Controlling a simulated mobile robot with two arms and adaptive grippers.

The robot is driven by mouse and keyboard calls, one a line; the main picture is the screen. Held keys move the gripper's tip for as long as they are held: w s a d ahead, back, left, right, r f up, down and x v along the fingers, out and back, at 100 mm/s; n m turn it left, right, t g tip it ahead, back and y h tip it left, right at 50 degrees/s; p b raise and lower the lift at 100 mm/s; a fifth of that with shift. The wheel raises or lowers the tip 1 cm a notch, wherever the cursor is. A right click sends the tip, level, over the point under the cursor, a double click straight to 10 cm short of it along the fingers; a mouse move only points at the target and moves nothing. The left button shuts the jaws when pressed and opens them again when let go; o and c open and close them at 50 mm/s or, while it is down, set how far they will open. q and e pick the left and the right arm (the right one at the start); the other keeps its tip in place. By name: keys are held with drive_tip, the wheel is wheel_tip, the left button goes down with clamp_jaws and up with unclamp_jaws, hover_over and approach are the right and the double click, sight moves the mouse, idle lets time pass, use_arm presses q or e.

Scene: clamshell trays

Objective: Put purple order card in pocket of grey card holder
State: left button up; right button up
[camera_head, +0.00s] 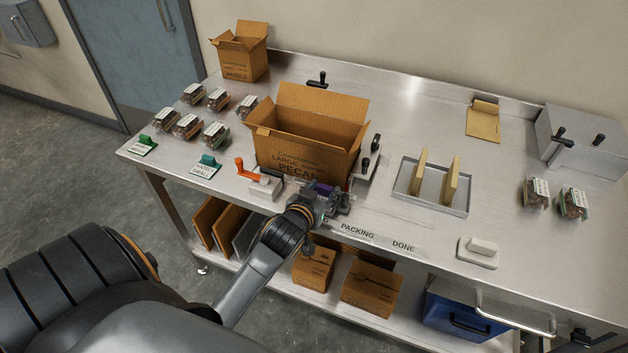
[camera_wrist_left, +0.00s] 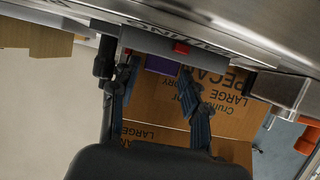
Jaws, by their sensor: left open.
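The purple order card (camera_head: 325,188) shows as a small patch beside my left gripper (camera_head: 335,205), at the table's front edge before the large pecan box. In the left wrist view, the purple card (camera_wrist_left: 160,65) lies between the two fingers of my open left gripper (camera_wrist_left: 160,73), partly hidden by a grey bar with a red square, which looks like the grey card holder (camera_wrist_left: 150,41). The card's lower edge meets the bar, but I cannot tell whether it sits in the pocket. Dark parts at the lower right of the head view may be my right gripper (camera_head: 583,340).
The open pecan box (camera_head: 300,160) stands behind the gripper. An orange-handled tool (camera_head: 262,182) is to its left, a tray with two upright boards (camera_head: 405,203) to its right.

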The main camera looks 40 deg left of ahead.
use_arm(q)
drive_tip(key=v, duration=1.1)
drive_tip(key=shift+s+b, duration=0.2)
drive_tip(key=shift+b, duration=0.2)
